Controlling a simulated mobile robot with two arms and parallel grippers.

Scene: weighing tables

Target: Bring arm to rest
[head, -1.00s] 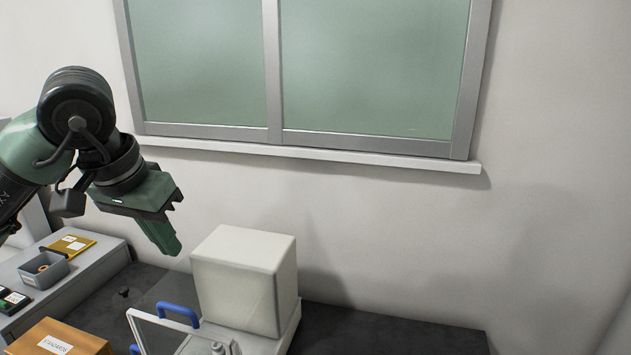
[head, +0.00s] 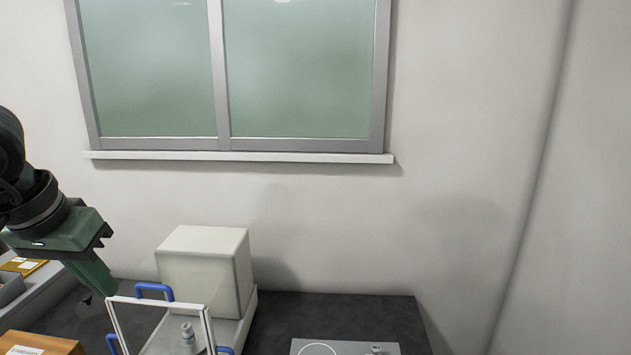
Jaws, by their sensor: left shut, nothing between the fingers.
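My left gripper (head: 95,280) hangs at the left edge of the head view, green and dark, its fingers pointing down and to the right. It is shut and empty. It is in the air, in front of the wall and left of the balance (head: 205,268), which has a cream box-shaped body. My right gripper is not in view.
The balance has a clear draft shield with a white frame and blue handles (head: 155,288); a small bottle (head: 188,333) shows inside it. A grey flat device (head: 345,347) lies at the bottom right on the dark tabletop (head: 345,315). A cardboard box (head: 38,343) is at the bottom left.

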